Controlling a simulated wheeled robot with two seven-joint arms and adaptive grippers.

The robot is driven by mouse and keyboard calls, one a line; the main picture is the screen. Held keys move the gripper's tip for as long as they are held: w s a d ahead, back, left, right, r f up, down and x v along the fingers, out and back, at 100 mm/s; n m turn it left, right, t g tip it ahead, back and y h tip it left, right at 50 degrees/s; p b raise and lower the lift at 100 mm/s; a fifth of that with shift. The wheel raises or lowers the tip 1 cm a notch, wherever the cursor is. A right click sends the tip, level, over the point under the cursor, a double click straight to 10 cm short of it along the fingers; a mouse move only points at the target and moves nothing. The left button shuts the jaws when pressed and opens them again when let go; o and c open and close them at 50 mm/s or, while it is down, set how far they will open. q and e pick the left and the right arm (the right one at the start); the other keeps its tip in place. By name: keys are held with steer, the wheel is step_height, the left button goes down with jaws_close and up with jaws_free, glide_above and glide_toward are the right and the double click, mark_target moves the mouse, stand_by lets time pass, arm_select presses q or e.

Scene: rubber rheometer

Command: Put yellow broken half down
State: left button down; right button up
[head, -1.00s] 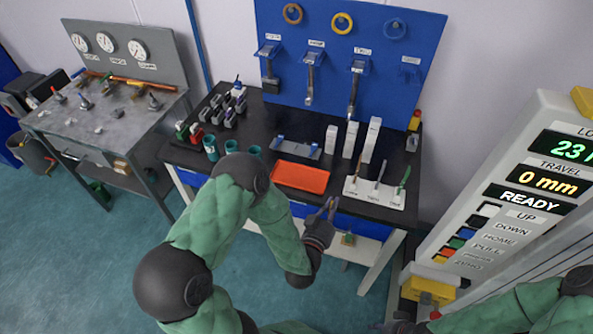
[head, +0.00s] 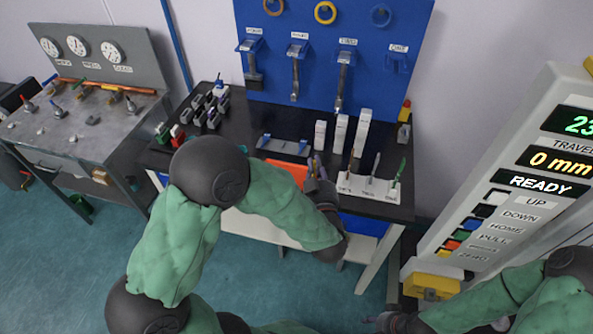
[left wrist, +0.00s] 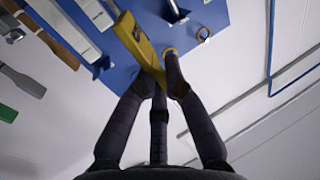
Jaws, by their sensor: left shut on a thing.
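The yellow broken half (left wrist: 137,45) shows in the left wrist view between the fingertips of my left gripper (left wrist: 160,75), which is shut on it. In the head view my left gripper (head: 318,180) is above the front edge of the dark workbench, close to the orange tray (head: 287,170). There the yellow piece is too small and hidden by the fingers to make out well. My right gripper (head: 385,322) is low at the bottom right, beside the machine; its finger opening cannot be made out.
A white rack (head: 368,188) with upright tools stands right of the left gripper. White boxes (head: 341,133) and a blue-ended holder (head: 285,147) stand behind. A blue tool board (head: 330,50) rises at the back. The test machine (head: 510,190) is at the right.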

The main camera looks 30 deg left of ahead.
arm_select(q)
steer(key=w+a+f+b, duration=0.1)
steer(key=w+a+f, duration=0.1)
steer(key=w+a+f+b, duration=0.1)
steer(key=w+a+f, duration=0.1)
steer(key=a+f, duration=0.1)
steer(key=w+a+f+b, duration=0.1)
steer(key=w+a+f, duration=0.1)
steer(key=a, duration=0.1)
steer(key=shift+w+f+b, duration=0.25)
steer(key=shift+f+b, duration=0.15)
steer(key=shift+a+f, duration=0.1)
steer(key=shift+f, duration=0.2)
steer(key=shift+w+a+f+b, duration=0.1)
steer(key=shift+w+f+b, duration=0.1)
steer(key=shift+f+b, duration=1.05)
steer(key=shift+f, duration=0.4)
steer(key=shift+f, duration=0.2)
steer(key=c, duration=1.3)
jaws_free()
steer(key=shift+r, duration=0.1)
steer(key=shift+c, duration=0.2)
